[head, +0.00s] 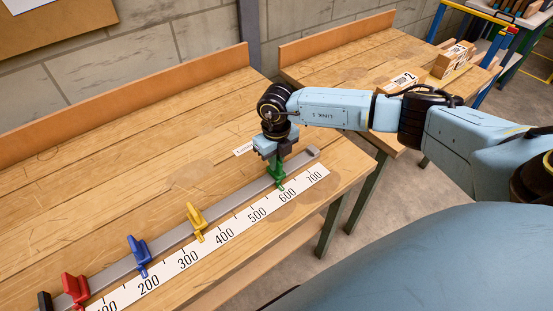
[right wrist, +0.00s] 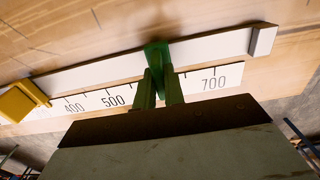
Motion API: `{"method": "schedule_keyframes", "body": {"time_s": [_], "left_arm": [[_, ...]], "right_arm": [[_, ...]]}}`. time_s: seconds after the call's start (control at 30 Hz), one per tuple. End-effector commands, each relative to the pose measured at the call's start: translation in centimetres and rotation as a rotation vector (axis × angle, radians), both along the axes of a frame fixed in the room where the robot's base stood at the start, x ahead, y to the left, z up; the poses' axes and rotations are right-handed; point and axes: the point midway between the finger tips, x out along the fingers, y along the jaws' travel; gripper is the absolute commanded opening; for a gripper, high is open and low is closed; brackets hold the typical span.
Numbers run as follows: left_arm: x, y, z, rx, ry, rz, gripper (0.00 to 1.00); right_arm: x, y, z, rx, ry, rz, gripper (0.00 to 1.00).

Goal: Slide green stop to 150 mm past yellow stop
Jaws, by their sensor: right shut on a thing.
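The green stop (head: 277,172) sits on the grey rail, its foot by the 600 label of the scale. My right gripper (head: 277,156) is above it, shut on its upper part. In the right wrist view the green stop (right wrist: 156,55) stands on the rail between the 500 and 700 labels; the 600 label is hidden there. The yellow stop (head: 196,219) is on the rail to the left, its foot between the 300 and 400 labels. It also shows at the left of the right wrist view (right wrist: 20,101). My left gripper is not in view.
The white scale (head: 243,224) runs along the front of the rail (head: 232,204). A blue stop (head: 139,253) and a red stop (head: 75,289) are farther left. The rail is clear between yellow and green. An end block (head: 313,152) closes the right end.

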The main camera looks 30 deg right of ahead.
Motion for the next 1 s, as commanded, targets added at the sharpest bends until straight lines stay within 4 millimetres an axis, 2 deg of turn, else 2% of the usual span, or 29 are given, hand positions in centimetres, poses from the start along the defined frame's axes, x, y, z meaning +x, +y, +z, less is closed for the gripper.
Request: {"method": "schedule_keyframes", "body": {"time_s": [0.3, 0.4, 0.53, 0.8, 0.83, 1.0], "left_arm": [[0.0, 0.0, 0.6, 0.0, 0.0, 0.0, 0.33], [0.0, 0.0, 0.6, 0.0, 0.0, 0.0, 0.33], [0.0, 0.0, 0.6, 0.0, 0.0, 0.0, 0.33], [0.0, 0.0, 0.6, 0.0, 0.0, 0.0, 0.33], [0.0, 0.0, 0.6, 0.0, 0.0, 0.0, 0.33], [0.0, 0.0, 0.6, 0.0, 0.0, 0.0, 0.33]], "right_arm": [[-0.5, 7.2, 0.0, 0.004, 0.001, 0.007, 0.0], [-0.6, 8.9, 0.0, 0.003, 0.0, 0.004, 0.0], [-0.8, 9.9, 0.1, 0.002, 0.0, 0.002, 0.0], [-0.7, 9.9, 0.1, 0.001, -0.001, 0.001, 0.0], [-0.7, 9.9, 0.1, 0.001, -0.001, 0.001, 0.12], [-0.7, 9.9, 0.1, 0.001, -0.001, 0.0, 0.33]]}}
